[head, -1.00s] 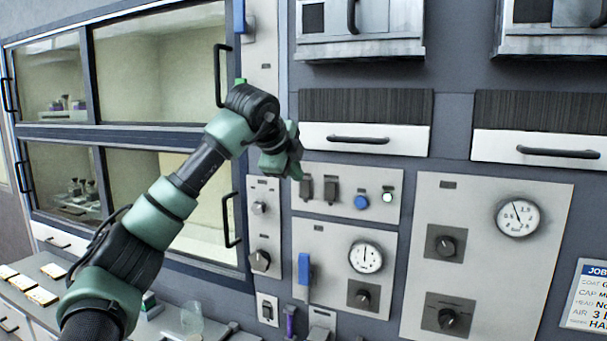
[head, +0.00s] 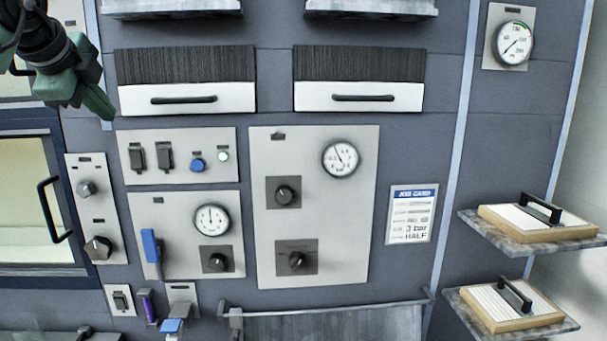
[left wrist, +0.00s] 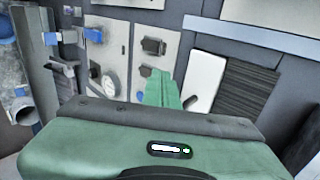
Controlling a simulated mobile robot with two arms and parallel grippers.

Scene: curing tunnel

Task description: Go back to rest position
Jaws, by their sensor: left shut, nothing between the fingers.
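My left gripper (head: 104,108) shows at the upper left of the head view, dark and green, with its green fingers together and nothing between them. It appears up and left of the switch panel (head: 228,174); I cannot tell its exact distance from the wall. In the left wrist view the green fingers (left wrist: 162,90) are closed together in front of the grey panels. My right gripper is in neither view.
A glazed cabinet door with a black handle (head: 56,209) is at the left. A gauge panel (head: 312,226), a job card (head: 411,214) and two drawers (head: 185,99) line the wall. Shelves (head: 472,229) at the right hold wooden-framed pieces with handles.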

